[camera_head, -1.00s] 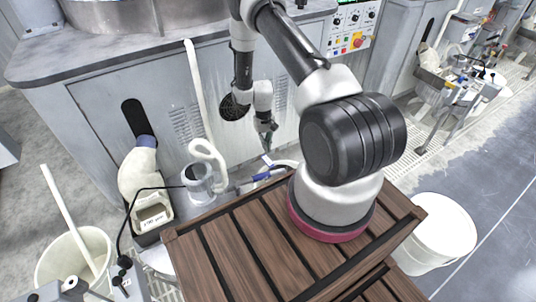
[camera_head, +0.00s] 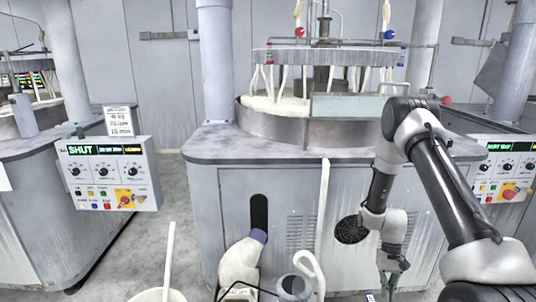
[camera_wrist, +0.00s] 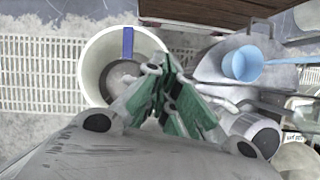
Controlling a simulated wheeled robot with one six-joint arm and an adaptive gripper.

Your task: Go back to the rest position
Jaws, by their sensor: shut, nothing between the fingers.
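My gripper (camera_head: 391,270) hangs pointing down at the end of my arm, in front of the grey polishing machine (camera_head: 225,205), at the lower right of the head view. Its fingers are shut with nothing between them. In the wrist view the green-padded fingers (camera_wrist: 177,110) meet near the middle, above a white bucket (camera_wrist: 92,60) and some hoses and fittings. My gripper's lowest part is close to the bottom edge of the head view.
A white jug (camera_head: 240,262) and a pump with a pale hose (camera_head: 296,287) stand at the machine's foot. A control panel (camera_head: 107,175) is at left, another (camera_head: 503,170) at right. Grey floor (camera_head: 180,195) lies open between the machines. A blue cup (camera_wrist: 241,64) shows in the wrist view.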

